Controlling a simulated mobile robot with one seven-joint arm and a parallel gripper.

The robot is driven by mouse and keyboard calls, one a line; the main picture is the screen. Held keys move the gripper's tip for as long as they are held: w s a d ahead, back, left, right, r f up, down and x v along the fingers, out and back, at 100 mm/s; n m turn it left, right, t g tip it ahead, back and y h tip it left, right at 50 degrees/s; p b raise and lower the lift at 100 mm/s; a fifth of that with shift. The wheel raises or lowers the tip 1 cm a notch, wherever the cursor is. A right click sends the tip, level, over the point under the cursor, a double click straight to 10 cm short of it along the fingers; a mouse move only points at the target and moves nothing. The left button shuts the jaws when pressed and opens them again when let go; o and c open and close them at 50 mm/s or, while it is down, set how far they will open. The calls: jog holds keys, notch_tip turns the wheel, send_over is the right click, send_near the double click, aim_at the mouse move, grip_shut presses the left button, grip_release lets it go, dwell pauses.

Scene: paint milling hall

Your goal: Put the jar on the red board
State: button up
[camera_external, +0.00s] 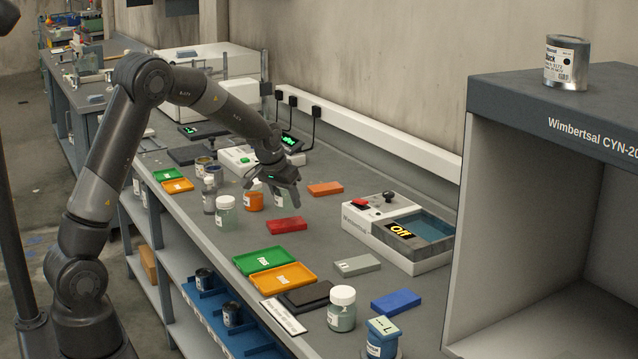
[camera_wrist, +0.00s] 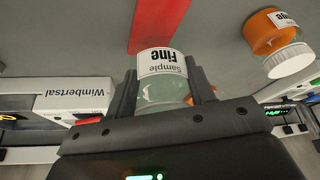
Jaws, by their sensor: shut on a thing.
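My gripper (camera_external: 280,190) is over the bench, behind and slightly left of the red board (camera_external: 287,226). It is shut on a clear jar with pale green contents (camera_wrist: 162,91) and a white label reading "Sample Fine". The jar sits between the two fingers in the wrist view; in the external view my gripper mostly hides it. The red board also shows in the wrist view (camera_wrist: 160,25), just beyond the jar. The board's visible top is bare. I cannot tell the jar's height above the bench.
An orange jar (camera_external: 254,197) and a pale green jar (camera_external: 225,212) stand left of my gripper. An orange board (camera_external: 325,189) lies to its right. Green (camera_external: 264,261) and yellow-orange trays (camera_external: 282,279) lie nearer the front. A white machine (camera_external: 367,226) stands right of the red board.

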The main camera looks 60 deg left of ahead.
aim_at(286, 209)
jog(key=shift+f, duration=1.8)
jog(key=shift+f, duration=0.1)
jog(key=o, duration=1)
jog(key=shift+c, duration=0.2)
